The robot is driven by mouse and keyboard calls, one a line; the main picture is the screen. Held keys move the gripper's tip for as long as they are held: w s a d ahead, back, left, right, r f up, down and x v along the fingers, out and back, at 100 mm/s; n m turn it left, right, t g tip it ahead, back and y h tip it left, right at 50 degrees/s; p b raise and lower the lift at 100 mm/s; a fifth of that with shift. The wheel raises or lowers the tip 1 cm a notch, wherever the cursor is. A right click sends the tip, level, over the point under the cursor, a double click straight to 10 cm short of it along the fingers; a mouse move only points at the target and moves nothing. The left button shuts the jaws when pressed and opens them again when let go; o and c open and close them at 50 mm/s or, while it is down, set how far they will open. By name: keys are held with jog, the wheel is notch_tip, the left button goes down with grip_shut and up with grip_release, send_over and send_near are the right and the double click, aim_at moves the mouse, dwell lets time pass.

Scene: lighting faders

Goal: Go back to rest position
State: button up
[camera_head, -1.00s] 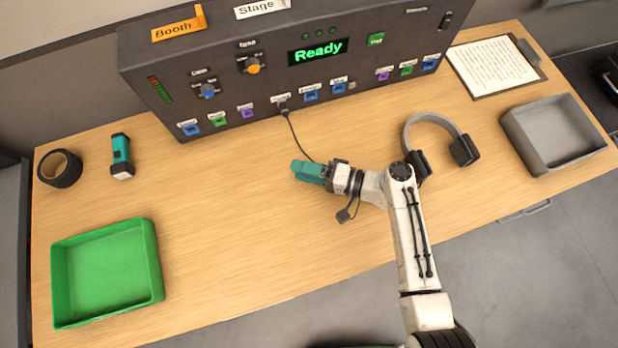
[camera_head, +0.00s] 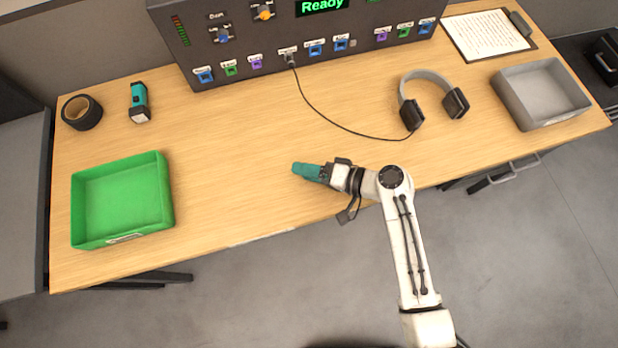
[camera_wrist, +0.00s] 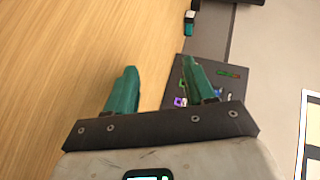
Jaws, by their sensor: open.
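My gripper (camera_head: 300,170) has teal fingers and is held over the front part of the wooden table (camera_head: 225,165), pointing left. In the wrist view the two fingers (camera_wrist: 157,80) stand apart with nothing between them. The dark control panel (camera_head: 290,45) stands at the back of the table, with a lit green "Ready" display, knobs and a row of coloured sockets. A black cable runs from one socket to the grey headphones (camera_head: 433,88) lying right of centre. The gripper is apart from both.
A green tray (camera_head: 77,215) is at the front left. A black tape roll (camera_head: 82,112) and a teal flashlight (camera_head: 139,100) lie at the back left. A clipboard (camera_head: 487,35) and a grey tray (camera_head: 515,108) are at the right. The table between green tray and gripper is clear.

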jog(key=shift+s, duration=0.4)
jog(key=shift+d, duration=0.1)
jog(key=s+d+n+h, duration=0.1)
jog(key=d+h, duration=0.1)
jog(key=d, duration=0.2)
jog(key=s+d+r+h, duration=0.1)
jog(key=s+d+h, duration=0.1)
jog(key=d, duration=0.2)
jog(key=s+d+r+n+h, duration=0.1)
jog(key=d+h, duration=0.1)
jog(key=d, duration=0.2)
jog(key=shift+s+d+r+n, duration=0.1)
jog(key=shift+s+d+n, duration=0.05)
jog(key=shift+d+n, duration=0.15)
jog(key=s+d+r+m+h, duration=0.1)
jog(key=s+d+r+h, duration=0.25)
jog(key=d, duration=0.25)
jog(key=s+d+r+h, duration=0.3)
jog(key=d+r+h, duration=0.15)
jog(key=d, duration=0.25)
jog(key=s+d+f+m+g+b, duration=0.1)
jog(key=s+f+g+b, duration=0.2)
jog(key=s+f, duration=0.6)
jog(key=shift+s+d+f+g+y+b, duration=0.15)
jog(key=shift+s+f+g+y+b, duration=0.3)
jog(key=shift+s, duration=0.55)
